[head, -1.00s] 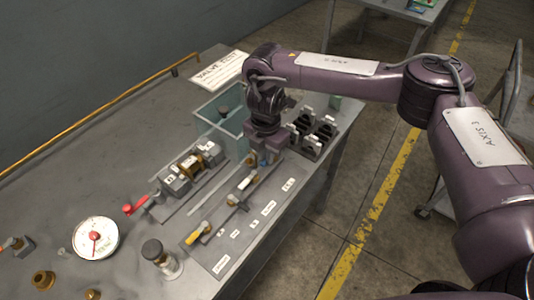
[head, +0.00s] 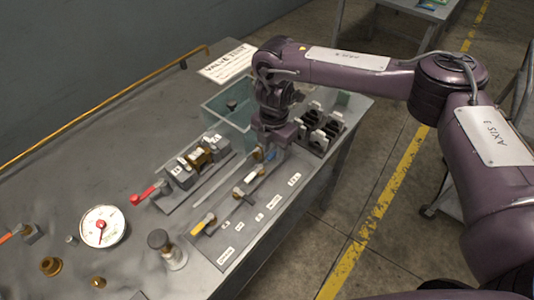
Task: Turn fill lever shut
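A row of small levers lies along a pipe on a grey plate on the bench: a yellow lever (head: 203,224) at the near end, a white-handled lever (head: 250,178) in the middle and a blue lever (head: 270,155) at the far end. Printed labels lie beside them, too small to read, so I cannot tell which lever is the fill lever. My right gripper (head: 262,158) points down at the far end of the row, close to the blue lever. Its fingers are mostly hidden and I cannot tell whether they touch the lever. My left gripper is out of view.
A clear-walled tank (head: 228,104) and a black rack (head: 318,131) flank my gripper. A sign (head: 228,64) lies behind.

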